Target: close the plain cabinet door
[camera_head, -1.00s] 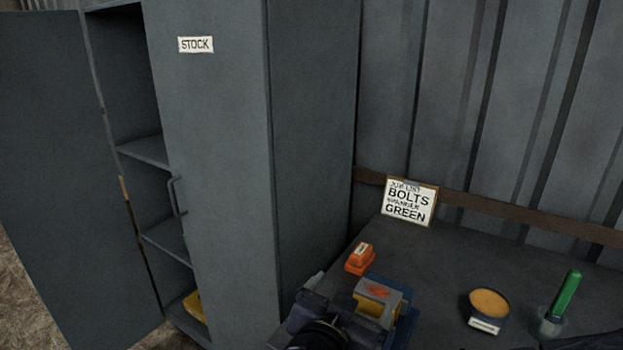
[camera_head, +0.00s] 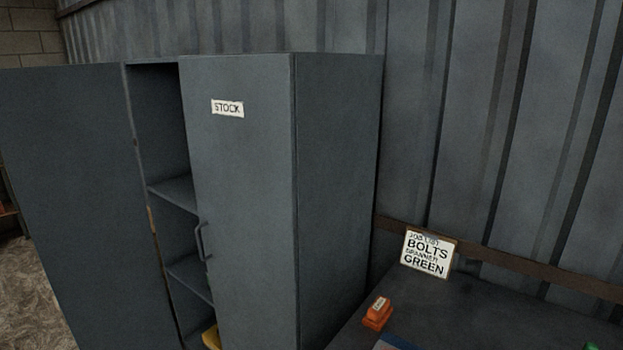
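The plain cabinet door (camera_head: 85,200) is a blank grey panel at the left. It stands swung open, out to the left of the cabinet (camera_head: 335,200). The other door (camera_head: 245,220) carries a white STOCK label (camera_head: 227,108) and a handle (camera_head: 202,241), and it is shut across the right half of the front. Between the doors the cabinet's dark inside shows, with shelves (camera_head: 175,192) and something yellow (camera_head: 211,338) low down. Neither of my grippers is in view.
A dark bench (camera_head: 480,310) stands to the right of the cabinet. It holds an orange object (camera_head: 377,314) and a job list sign (camera_head: 428,252) leaning at the back. A corrugated wall (camera_head: 500,110) runs behind. Bare floor (camera_head: 32,290) shows at the far left.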

